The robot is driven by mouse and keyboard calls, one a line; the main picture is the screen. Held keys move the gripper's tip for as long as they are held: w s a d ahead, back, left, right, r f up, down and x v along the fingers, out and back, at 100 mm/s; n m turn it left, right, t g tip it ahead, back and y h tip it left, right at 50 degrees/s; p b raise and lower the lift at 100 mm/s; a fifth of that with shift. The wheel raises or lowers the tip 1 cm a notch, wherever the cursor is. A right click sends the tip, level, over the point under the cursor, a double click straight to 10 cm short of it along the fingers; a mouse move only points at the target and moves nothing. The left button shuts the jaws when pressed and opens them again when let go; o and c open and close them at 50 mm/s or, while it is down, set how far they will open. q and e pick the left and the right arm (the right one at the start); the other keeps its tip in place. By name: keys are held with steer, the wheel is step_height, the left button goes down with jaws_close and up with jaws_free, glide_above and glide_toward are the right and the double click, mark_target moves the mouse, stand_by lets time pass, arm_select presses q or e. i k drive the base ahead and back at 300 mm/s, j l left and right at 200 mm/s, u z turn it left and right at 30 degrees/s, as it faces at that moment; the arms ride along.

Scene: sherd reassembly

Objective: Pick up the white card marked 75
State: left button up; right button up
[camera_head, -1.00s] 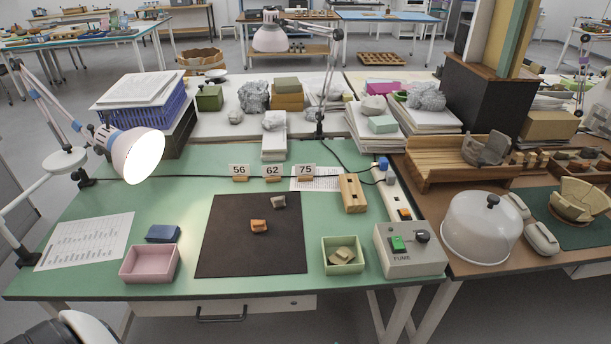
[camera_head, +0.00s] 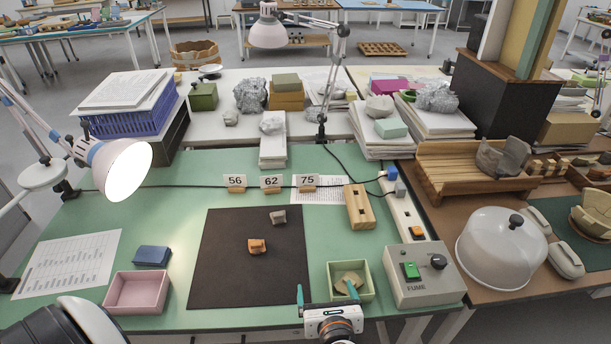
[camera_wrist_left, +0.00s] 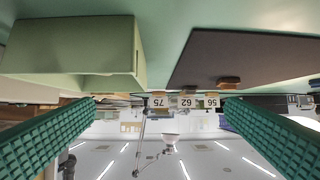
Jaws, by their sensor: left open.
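The white card marked 75 (camera_head: 307,180) stands upright in a small wooden holder at the back of the green mat. It is rightmost in a row with the cards marked 56 (camera_head: 235,181) and 62 (camera_head: 271,181). In the left wrist view, which is upside down, the card marked 75 (camera_wrist_left: 159,102) shows between the two fingers, some distance beyond them. My left gripper (camera_head: 326,291) is open and empty at the front edge of the table, beside the green box and well short of the card. My right gripper is not in view.
A green box (camera_head: 334,293) with sherds is close to my left gripper. A dark mat (camera_head: 240,285) with two small sherds lies to the left. A wooden block (camera_head: 359,207) and the fume switch box (camera_head: 424,285) stand to the right. A black cable runs near the cards.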

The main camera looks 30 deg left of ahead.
mark_target(304, 182)
steer(key=i+j, duration=0.85)
steer(key=j, duration=0.2)
